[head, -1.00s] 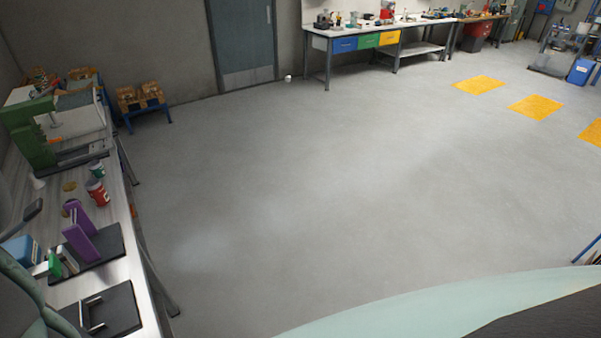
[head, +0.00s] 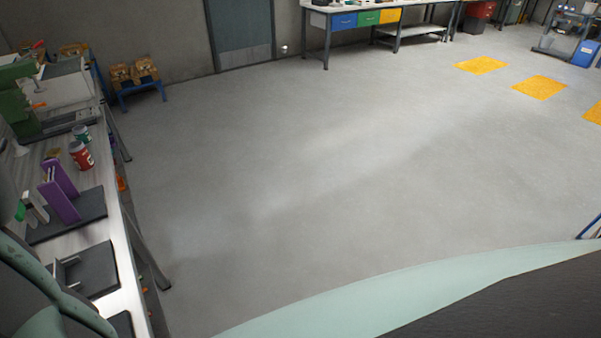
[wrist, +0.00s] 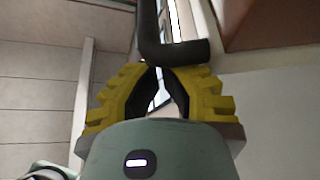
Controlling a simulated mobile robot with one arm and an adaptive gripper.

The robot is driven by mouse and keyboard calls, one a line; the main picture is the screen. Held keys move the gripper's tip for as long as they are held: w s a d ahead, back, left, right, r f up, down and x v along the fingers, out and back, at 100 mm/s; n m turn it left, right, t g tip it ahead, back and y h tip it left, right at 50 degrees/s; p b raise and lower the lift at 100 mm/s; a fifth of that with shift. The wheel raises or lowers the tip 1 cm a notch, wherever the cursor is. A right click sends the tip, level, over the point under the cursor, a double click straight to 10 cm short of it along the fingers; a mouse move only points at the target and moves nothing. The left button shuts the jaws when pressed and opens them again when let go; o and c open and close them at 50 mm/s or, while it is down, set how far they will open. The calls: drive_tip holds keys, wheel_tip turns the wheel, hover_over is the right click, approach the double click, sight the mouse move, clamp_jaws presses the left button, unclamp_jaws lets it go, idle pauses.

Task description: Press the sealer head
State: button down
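A green machine (head: 18,105), which may be the sealer, stands on the bench at the far left of the head view, cut off by the picture's edge. I cannot make out its head part clearly. My gripper (wrist: 165,78) shows in the wrist view, with two yellow ribbed fingers and dark inner pads. A black bent bar (wrist: 178,54) lies across the fingertips. I cannot tell whether it is held or only close to them. My gripper is not clearly seen in the head view.
On the left bench are a red tin (head: 81,157), a purple holder (head: 60,200) and a dark tray (head: 90,270). A blue stand with brown boxes (head: 137,80) is by the wall. The grey floor (head: 330,180) to the right is clear.

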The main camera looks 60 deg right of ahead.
drive_tip(key=s+d+f+m+h+b, duration=0.1)
drive_tip(key=d+f+m+h+b, duration=0.1)
drive_tip(key=f+b, duration=0.7)
drive_tip(key=s+d+f+m+g+h+b, duration=0.1)
drive_tip(key=d+f+m+h+b, duration=0.2)
drive_tip(key=f+m+b, duration=0.4)
drive_tip(key=shift+f+m+h+b, duration=0.3)
drive_tip(key=shift+f+h+b, duration=0.1)
drive_tip(key=shift+f+b, duration=0.8)
drive_tip(key=shift+f, duration=0.25)
wheel_tip(320, 180, up, 6)
drive_tip(key=p, duration=0.4)
drive_tip(key=b+v, duration=0.4)
drive_tip(key=v, duration=0.5)
drive_tip(key=shift+f+m+t+h, duration=0.15)
drive_tip(key=shift+m+t+h, duration=0.15)
drive_tip(key=shift+h, duration=0.1)
drive_tip(key=shift+s, duration=0.15)
